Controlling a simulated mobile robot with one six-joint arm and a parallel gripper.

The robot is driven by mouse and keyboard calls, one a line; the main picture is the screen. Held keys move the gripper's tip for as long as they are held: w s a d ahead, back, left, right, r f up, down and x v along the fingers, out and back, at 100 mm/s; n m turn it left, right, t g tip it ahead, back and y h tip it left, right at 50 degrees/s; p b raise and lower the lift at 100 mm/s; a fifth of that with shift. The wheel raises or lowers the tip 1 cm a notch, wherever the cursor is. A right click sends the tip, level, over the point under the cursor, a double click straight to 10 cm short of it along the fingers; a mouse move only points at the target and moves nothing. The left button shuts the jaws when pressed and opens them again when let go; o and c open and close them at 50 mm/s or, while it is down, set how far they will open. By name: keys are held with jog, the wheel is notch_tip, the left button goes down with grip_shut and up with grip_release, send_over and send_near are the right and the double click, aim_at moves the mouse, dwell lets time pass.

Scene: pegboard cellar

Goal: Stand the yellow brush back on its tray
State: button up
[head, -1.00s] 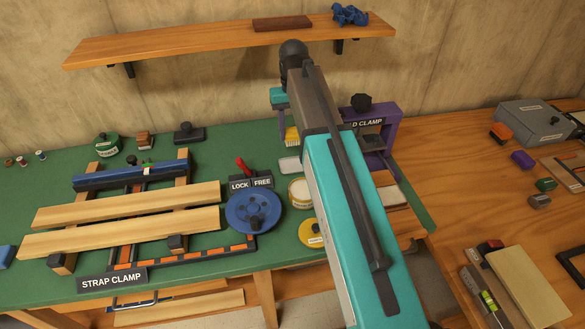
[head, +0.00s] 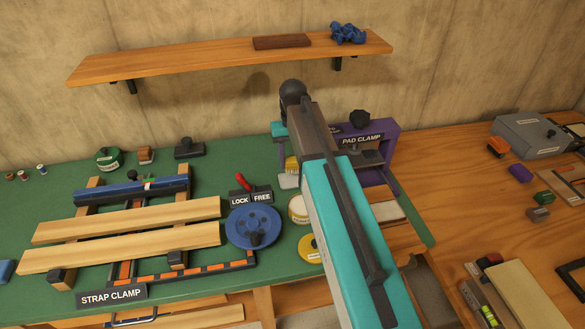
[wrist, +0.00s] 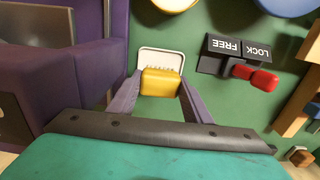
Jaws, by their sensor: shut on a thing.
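The yellow brush (wrist: 162,83) is between the two fingers of my gripper (wrist: 159,78) in the wrist view, bristles toward the white tray. My gripper is shut on it. The white tray (wrist: 146,56) lies on the green bench top just beyond the brush. In the head view the brush (head: 291,165) shows partly behind my arm, right above the tray (head: 288,182). Whether the bristles touch the tray I cannot tell. The fingers are mostly hidden in the head view.
The purple pad clamp (head: 390,150) stands close beside the tray. The lock/free sign with its red lever (head: 243,181) and a blue wheel (head: 253,227) are on the other side. A white round tub (head: 297,209) sits in front of the tray.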

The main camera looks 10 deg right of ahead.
aim_at(293, 169)
jog(key=shift+f, duration=0.2)
jog(key=shift+f+p, duration=0.4)
jog(key=shift+f, duration=1.45)
jog(key=shift+f, duration=0.1)
jog(key=o, duration=0.9)
jog(key=shift+r+b, duration=0.95)
jog(key=shift+r, duration=5.15)
jog(key=shift+r, duration=0.15)
